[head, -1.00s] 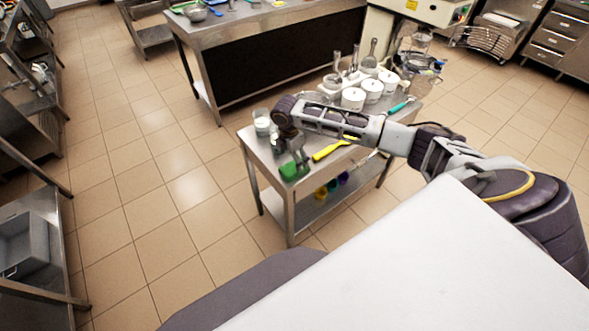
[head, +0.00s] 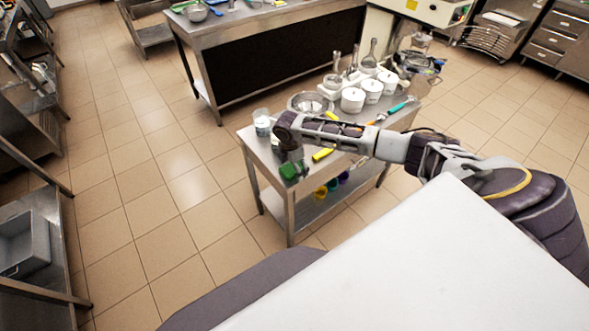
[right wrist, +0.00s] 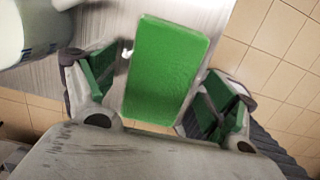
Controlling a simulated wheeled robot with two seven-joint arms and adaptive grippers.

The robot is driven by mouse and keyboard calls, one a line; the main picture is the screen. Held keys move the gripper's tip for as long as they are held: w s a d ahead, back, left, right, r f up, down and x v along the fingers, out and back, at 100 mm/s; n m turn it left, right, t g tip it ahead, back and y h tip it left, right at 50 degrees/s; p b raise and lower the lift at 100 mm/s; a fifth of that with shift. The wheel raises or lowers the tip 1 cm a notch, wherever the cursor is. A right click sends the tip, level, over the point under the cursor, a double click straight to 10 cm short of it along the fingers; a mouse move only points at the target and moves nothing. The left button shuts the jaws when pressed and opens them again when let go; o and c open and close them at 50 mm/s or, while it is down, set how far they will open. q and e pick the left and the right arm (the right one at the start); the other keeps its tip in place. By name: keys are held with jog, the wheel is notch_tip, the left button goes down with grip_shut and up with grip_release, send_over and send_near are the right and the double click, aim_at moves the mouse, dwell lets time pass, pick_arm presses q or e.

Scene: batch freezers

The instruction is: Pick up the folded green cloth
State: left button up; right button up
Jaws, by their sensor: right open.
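The folded green cloth (head: 287,171) lies at the near left corner of the steel table. In the right wrist view the cloth (right wrist: 167,68) is a flat green block between the two fingers, with gaps on both sides. My right gripper (right wrist: 160,97) is open around it, with green pads on the fingers. In the head view my right gripper (head: 293,165) hangs over that corner and partly hides the cloth. My left gripper is not in view.
A white container (right wrist: 25,30) stands close to the gripper. Tiled floor is clear on the left.

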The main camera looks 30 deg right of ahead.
jog(key=c, duration=1.2)
jog(key=shift+r, duration=0.15)
jog(key=shift+r+b, duration=0.3)
jog(key=shift+r, duration=4.6)
jog(key=shift+m, duration=0.3)
